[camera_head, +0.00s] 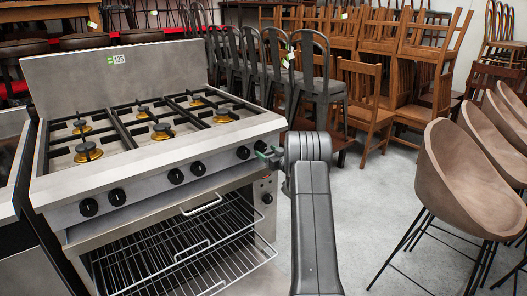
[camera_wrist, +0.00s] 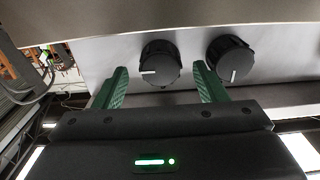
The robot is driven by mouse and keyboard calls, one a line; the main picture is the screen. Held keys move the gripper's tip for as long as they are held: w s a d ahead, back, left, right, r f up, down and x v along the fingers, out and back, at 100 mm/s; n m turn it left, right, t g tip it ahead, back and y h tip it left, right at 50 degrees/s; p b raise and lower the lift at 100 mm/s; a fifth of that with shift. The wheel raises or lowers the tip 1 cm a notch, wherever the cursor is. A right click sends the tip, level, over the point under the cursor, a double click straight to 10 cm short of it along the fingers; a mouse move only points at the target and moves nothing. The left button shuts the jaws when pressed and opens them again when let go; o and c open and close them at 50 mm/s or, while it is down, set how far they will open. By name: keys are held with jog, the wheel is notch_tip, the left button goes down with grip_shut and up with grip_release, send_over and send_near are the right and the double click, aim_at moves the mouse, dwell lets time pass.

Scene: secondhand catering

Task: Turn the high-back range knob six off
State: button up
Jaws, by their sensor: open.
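The high-back range (camera_head: 150,150) stands at the left of the head view, with a row of black knobs along its front panel. The rightmost knob (camera_head: 260,146) is partly hidden by my gripper (camera_head: 270,154). In the wrist view, a black knob (camera_wrist: 160,58) lies between the green fingers of my gripper (camera_wrist: 161,72), its white mark pointing left. The fingers are open, one on each side of it, with visible gaps. A second knob (camera_wrist: 230,56) is to its right, beyond the right finger, its mark pointing down in the picture.
The neighbouring knob (camera_head: 243,152) sits close to my gripper. Below the panel is an open oven with wire racks (camera_head: 180,250) and a small knob (camera_head: 267,198). Dark metal chairs (camera_head: 315,85) stand behind, and brown bucket stools (camera_head: 465,185) at the right. Grey floor between is clear.

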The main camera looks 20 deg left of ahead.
jog(key=shift+x, duration=1.35)
jog(key=c, duration=1)
